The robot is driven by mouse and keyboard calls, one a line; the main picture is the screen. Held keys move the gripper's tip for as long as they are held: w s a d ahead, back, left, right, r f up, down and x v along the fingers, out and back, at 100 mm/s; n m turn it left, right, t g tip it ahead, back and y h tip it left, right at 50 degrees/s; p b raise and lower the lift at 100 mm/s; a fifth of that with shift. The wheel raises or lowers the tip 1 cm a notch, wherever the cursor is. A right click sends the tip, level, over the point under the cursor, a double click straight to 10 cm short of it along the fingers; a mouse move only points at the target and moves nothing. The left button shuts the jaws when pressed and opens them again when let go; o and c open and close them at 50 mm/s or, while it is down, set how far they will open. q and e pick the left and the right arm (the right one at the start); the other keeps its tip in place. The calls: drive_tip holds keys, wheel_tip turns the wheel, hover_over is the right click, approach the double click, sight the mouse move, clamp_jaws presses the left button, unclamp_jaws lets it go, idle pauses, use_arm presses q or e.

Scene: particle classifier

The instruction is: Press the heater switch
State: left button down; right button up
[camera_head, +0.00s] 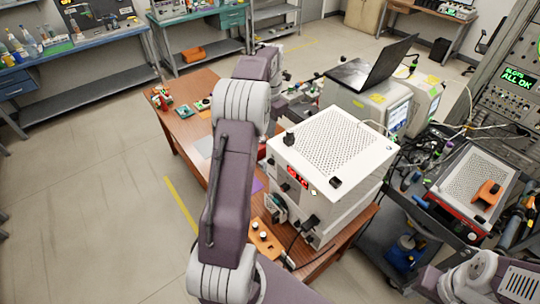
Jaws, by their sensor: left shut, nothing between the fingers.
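A white box-shaped unit (335,138) with a perforated top stands on the wooden table (187,105). Its front carries a red lit display (297,177) and small dark controls. I cannot tell for sure which control is the heater switch. An orange plate with knobs (264,240) lies on the table before the unit. My left arm reaches up across the middle and hides part of the table and the unit's left side. My left gripper (292,100) is shut and empty, beyond the unit's back left corner, small and partly hidden. My right gripper is out of view.
An open black laptop (371,66) sits on a white instrument behind the unit. A dark cart (415,215) with a perforated device, an orange part and cables stands to the right. Small boards lie at the table's far left. The floor at left is clear.

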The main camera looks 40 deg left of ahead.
sight(270, 161)
use_arm(q)
wheel_tip(270, 161, down, 12)
drive_tip(key=p, duration=0.3)
drive_tip(key=shift+f, duration=0.3)
